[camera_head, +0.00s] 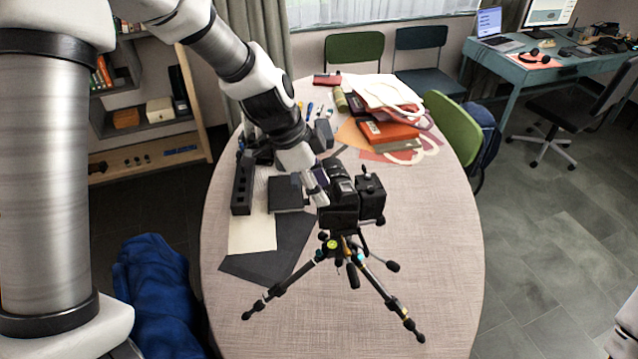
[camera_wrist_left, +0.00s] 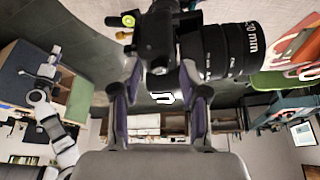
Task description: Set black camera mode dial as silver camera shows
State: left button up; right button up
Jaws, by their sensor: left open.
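The black camera (camera_head: 344,212) stands on a small tripod (camera_head: 390,298) on the oval table. In the left wrist view the black camera (camera_wrist_left: 158,38) is close and upside down, with its ribbed lens (camera_wrist_left: 225,50) pointing right. My left gripper (camera_head: 320,198) is at the left side of the camera in the head view. In the left wrist view my left gripper (camera_wrist_left: 160,78) is open, its two purple-sided fingers apart and their tips close to the camera body. I cannot tell whether they touch it. The mode dial cannot be made out. I cannot identify a silver camera. My right gripper is out of view.
Left of the tripod lie a dark upright block (camera_head: 242,186), a black book (camera_head: 287,193), a cream sheet (camera_head: 252,232) and a dark sheet (camera_head: 285,262). Red books (camera_head: 388,134) and a white bag (camera_head: 380,90) are behind. The table's right side (camera_head: 440,230) is clear.

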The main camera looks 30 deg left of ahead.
pick_arm(q)
grip_shut()
jog(key=shift+s+n, duration=0.1)
jog(key=shift+n, duration=0.2)
jog(key=shift+f+n+b, duration=0.1)
jog(key=shift+n+b, duration=0.2)
jog(key=shift+b, duration=0.1)
jog(key=shift+s+d+n+t+y+b, duration=0.1)
jog(key=shift+n+t+y+b, duration=0.35)
jog(key=shift+n, duration=0.55)
jog(key=shift+s+d+n+t+y, duration=0.1)
jog(key=shift+n+t+y, duration=0.2)
jog(key=shift+n, duration=0.75)
jog(key=shift+s+d+n+t+y, duration=0.15)
jog(key=shift+n+y, duration=0.2)
jog(key=shift+n, duration=0.7)
jog(key=shift+w+a, duration=0.1)
